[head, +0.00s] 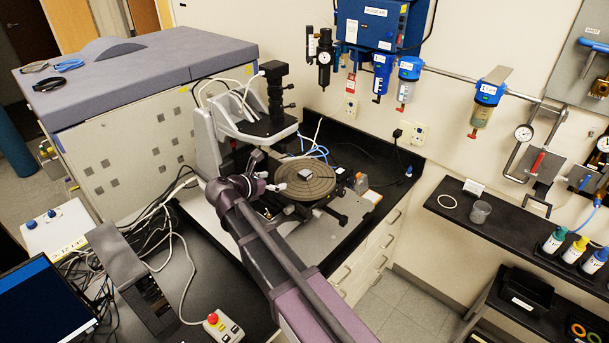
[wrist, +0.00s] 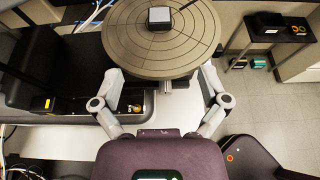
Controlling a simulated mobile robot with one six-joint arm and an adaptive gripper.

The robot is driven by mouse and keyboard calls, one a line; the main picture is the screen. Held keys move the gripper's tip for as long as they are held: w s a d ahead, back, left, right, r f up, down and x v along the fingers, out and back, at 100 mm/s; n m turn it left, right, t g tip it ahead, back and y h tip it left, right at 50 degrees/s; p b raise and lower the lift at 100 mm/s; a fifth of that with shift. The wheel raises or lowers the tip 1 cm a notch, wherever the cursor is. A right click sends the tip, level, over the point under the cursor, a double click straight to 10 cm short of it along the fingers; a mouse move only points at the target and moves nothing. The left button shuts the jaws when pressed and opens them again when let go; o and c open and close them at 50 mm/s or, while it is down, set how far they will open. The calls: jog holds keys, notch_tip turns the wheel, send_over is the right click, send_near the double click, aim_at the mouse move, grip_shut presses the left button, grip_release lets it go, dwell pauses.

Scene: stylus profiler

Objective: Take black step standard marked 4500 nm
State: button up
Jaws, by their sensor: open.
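A small black block with a pale square top (wrist: 159,18) lies on the round grey-brown stage (wrist: 125,42), toward its far side in the wrist view. It looks like the step standard, but I cannot read any marking on it. In the head view the block (head: 306,173) sits near the middle of the stage (head: 318,190). My gripper (wrist: 162,76) is open and empty, its two fingers spread at the near edge of the stage, short of the block. In the head view my gripper (head: 269,171) is at the left side of the stage.
The profiler's white frame and black head (head: 270,110) stand behind and left of the stage. Cables run on the bench at left. A black side shelf (head: 500,232) holds bottles and a glass beaker (head: 480,212).

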jog(key=shift+w+f, duration=0.1)
jog(key=b, duration=0.3)
send_near(304, 173)
jog(key=x, duration=0.3)
jog(key=shift+w+d+f, duration=0.15)
jog(key=shift+w+d, duration=0.2)
jog(key=shift+b+x, duration=1.1)
jog(key=shift+x, duration=1.55)
jog(key=shift+a, duration=0.1)
jog(key=shift+c, duration=0.2)
jog(key=c, duration=1)
